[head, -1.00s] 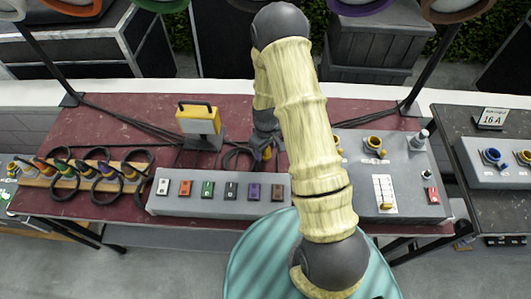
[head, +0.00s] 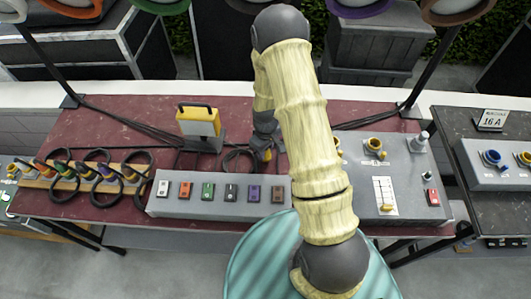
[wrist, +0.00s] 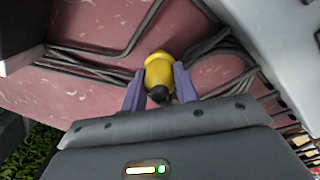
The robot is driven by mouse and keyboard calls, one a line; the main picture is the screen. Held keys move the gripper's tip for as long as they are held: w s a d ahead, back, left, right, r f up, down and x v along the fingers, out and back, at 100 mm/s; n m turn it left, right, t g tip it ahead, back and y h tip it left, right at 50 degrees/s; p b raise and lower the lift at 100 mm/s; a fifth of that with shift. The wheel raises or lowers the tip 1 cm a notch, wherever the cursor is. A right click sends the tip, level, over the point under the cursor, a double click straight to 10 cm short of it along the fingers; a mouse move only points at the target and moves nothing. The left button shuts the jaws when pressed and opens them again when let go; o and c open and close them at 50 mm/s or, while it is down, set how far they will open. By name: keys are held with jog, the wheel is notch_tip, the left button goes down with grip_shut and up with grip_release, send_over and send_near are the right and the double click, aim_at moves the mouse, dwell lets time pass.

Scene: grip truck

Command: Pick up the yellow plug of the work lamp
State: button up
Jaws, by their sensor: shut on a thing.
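The yellow plug (wrist: 158,72) with a dark end sits between the two purple fingers of my gripper (wrist: 159,88) in the wrist view. The fingers are shut on it from both sides, over the red table top. I cannot tell whether it touches the table. In the head view the plug (head: 266,155) shows only as a small yellow spot by my gripper (head: 263,150), mostly hidden by my arm. The work lamp (head: 198,121), yellow with a black handle, stands to the left on the red table.
A grey box with coloured switches (head: 218,207) lies along the table's front. A grey control panel (head: 405,175) stands to the right of my arm. Dark cables (wrist: 90,62) lie on the table around the plug. Several coloured connectors (head: 80,172) stand at the left.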

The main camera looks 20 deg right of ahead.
notch_tip(320, 180, up, 10)
jog(key=b, duration=0.2)
jog(key=shift+b, duration=0.3)
dwell(0.6)
